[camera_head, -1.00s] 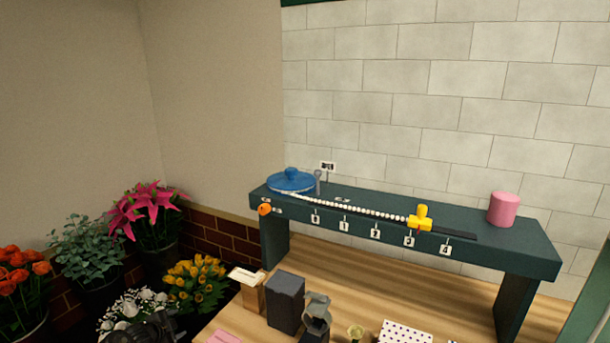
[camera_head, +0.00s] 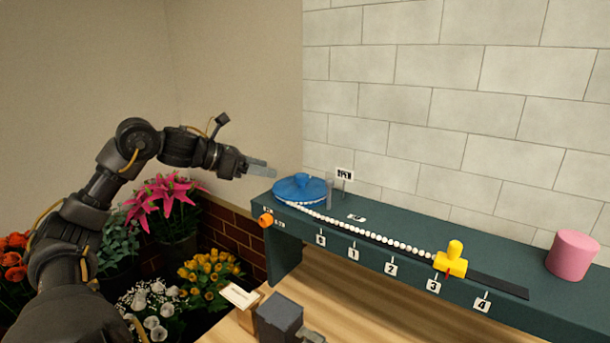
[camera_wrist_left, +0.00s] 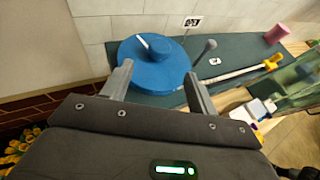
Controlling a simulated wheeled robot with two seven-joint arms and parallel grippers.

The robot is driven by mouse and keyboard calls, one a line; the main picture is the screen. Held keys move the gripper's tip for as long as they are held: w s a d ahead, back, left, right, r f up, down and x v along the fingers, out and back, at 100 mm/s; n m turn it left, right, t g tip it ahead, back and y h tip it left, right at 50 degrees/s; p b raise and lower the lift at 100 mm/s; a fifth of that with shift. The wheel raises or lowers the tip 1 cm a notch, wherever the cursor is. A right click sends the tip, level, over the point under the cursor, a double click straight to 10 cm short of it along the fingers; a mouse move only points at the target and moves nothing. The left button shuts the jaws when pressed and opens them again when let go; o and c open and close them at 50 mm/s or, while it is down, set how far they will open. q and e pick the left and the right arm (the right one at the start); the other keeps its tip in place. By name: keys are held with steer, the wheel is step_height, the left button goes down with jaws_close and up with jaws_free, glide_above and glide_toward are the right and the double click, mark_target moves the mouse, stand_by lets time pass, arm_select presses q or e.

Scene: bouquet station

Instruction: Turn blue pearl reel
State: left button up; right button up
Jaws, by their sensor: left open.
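The blue pearl reel (camera_head: 299,190) sits at the left end of the dark green shelf (camera_head: 480,262), with a raised knob in its middle. A string of white pearls (camera_head: 372,235) runs from it along the numbered shelf to a yellow clip (camera_head: 451,259) near the 3 mark. My left gripper (camera_head: 262,168) is open and empty, just left of and above the reel. Contact is not visible. My right gripper is not clearly identifiable.
An orange knob (camera_head: 266,220) is on the shelf's front left. A pink cylinder (camera_head: 571,255) stands at the right. Potted flowers (camera_head: 165,210) fill the lower left.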

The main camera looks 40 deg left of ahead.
mark_target(296, 176)
arm_select(q)
steer(key=shift+s+a+r+m, duration=0.1)
steer(key=shift+s+r+m, duration=0.15)
steer(key=shift+s, duration=0.25)
steer(key=p+x, duration=0.3)
steer(key=shift+w, duration=0.4)
steer(key=p+x, duration=0.4)
steer(key=x, duration=0.1)
steer(key=shift+w+p, duration=0.2)
steer(key=shift+p, duration=0.2)
steer(key=shift+w+d+f+p, duration=0.3)
steer(key=shift+w+f+p, duration=0.15)
steer(key=shift+w, duration=0.1)
steer(key=shift+w+d+f, duration=0.15)
steer(key=shift+w+f, duration=0.05)
steer(key=shift+w, duration=0.05)
arm_select(e)
step_height(296, 176, up, 9)
steer(key=s, duration=0.1)
steer(key=shift+s+f, duration=0.15)
steer(key=shift+s, duration=0.05)
